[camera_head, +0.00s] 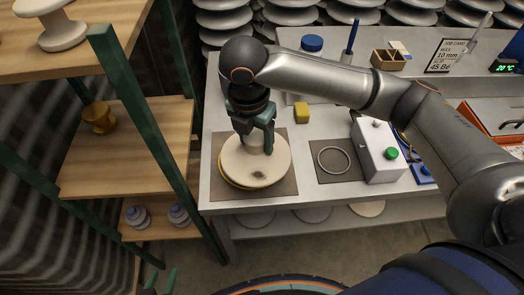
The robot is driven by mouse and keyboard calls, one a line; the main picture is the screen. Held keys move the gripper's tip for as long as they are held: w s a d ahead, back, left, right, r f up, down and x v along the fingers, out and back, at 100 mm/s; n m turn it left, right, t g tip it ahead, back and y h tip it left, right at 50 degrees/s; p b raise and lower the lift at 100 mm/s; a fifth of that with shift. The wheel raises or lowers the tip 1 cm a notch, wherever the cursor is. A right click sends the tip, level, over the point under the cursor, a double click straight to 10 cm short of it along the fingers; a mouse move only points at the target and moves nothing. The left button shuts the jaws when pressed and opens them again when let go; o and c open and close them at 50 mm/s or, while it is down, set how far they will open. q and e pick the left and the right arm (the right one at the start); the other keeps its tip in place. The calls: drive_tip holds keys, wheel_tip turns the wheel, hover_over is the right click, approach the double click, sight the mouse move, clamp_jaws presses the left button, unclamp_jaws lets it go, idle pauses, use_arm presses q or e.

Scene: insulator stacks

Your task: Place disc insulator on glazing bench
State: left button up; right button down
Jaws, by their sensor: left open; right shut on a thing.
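A cream disc insulator (262,175) with a dark spot on its top is over a grey-brown mat at the left end of the pale bench (330,123). A yellow rim shows under its left edge. I cannot tell whether it rests fully on what is below. My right gripper (256,146) reaches in from the right, points down and is shut on the disc's raised centre, partly hiding it. My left gripper (160,284) shows only as green fingertips at the bottom edge, open, empty and well away from the disc.
A yellow block (302,113), a ring (334,160) on a second mat, and a white box with a green button (379,155) stand on the bench. A wooden shelf rack (130,150) with green posts stands close on the left. Several discs line the back.

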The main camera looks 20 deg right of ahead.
drive_tip(key=w+f, duration=0.5)
drive_tip(key=shift+w+d+f+b, duration=0.1)
drive_tip(key=shift+d+f+b, duration=0.05)
drive_tip(key=shift+f+b, duration=0.2)
drive_tip(key=shift+w+f, duration=0.1)
drive_tip(key=shift+f, duration=1.5)
drive_tip(key=shift+f, duration=0.15)
drive_tip(key=shift+c, duration=0.6)
unclamp_jaws()
drive_tip(key=shift+d+f, duration=0.1)
drive_tip(key=r, duration=0.8)
drive_tip(key=s+a+r, duration=0.1)
drive_tip(key=r, duration=0.3)
drive_tip(key=shift+a+r+p, duration=0.1)
drive_tip(key=shift+p, duration=0.3)
